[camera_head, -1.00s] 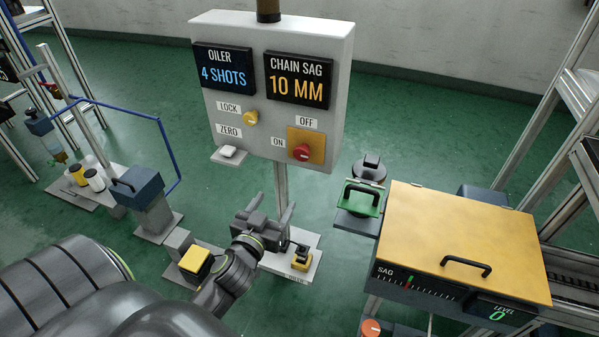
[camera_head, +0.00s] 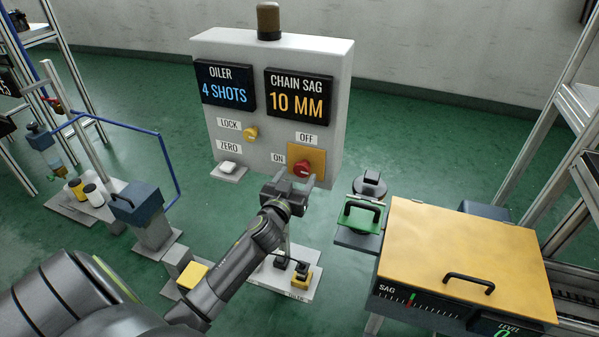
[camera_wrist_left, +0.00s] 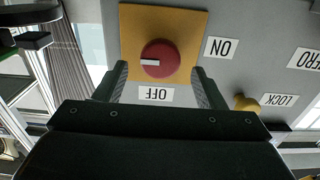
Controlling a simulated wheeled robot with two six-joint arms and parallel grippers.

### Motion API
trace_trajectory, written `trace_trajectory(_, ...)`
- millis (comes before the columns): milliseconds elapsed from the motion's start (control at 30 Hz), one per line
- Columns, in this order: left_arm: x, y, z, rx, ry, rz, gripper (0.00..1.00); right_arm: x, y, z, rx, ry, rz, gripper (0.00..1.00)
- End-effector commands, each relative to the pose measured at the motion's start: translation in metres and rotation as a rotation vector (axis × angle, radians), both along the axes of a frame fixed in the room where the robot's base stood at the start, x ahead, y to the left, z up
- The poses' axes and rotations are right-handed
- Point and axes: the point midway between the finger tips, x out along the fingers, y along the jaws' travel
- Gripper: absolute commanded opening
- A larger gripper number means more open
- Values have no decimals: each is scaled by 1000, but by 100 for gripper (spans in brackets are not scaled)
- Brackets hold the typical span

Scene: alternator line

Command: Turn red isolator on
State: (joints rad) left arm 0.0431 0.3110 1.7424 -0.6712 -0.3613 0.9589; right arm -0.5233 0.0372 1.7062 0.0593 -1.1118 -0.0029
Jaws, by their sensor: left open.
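The red isolator is a round red knob (camera_head: 303,167) on a yellow plate (camera_head: 316,156) at the lower right of the grey panel. The label ON is left of it and OFF above it in the head view. The wrist view, upside down, shows the knob (camera_wrist_left: 159,58) with a short white mark lying sideways on it. My left gripper (camera_head: 297,179) is open just in front of the knob. In the wrist view its fingers (camera_wrist_left: 160,75) stand on either side of the knob's lower edge, with gaps; contact is not visible. My right gripper is out of view.
The panel (camera_head: 272,131) also carries a yellow LOCK knob (camera_head: 250,134) and a white ZERO button (camera_head: 228,167). A blue-framed stand (camera_head: 145,205) is at left.

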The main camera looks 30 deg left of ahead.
Motion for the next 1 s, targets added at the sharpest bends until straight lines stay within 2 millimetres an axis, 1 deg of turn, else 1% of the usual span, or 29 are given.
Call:
trace_trajectory(33, 8, 2, 0, 2, -1, 0, 64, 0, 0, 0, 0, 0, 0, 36)
trace_trajectory(100, 16, 4, 0, 2, 0, 0, 64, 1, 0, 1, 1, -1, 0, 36)
trace_trajectory(200, 23, 6, 0, 1, 0, 0, 64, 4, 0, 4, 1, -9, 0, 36)
trace_trajectory(333, 27, 7, 0, 0, 0, 0, 64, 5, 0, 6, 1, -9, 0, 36)
trace_trajectory(567, 28, 7, 0, 1, 0, 0, 64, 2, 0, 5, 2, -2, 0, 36)
trace_trajectory(667, 28, 7, 0, 1, 0, 0, 53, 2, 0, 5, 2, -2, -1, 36)
trace_trajectory(900, 28, 7, 0, 1, 0, 0, 22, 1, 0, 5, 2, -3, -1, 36)
trace_trajectory(1000, 27, 7, 0, 2, 0, 0, 21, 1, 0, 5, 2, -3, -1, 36)
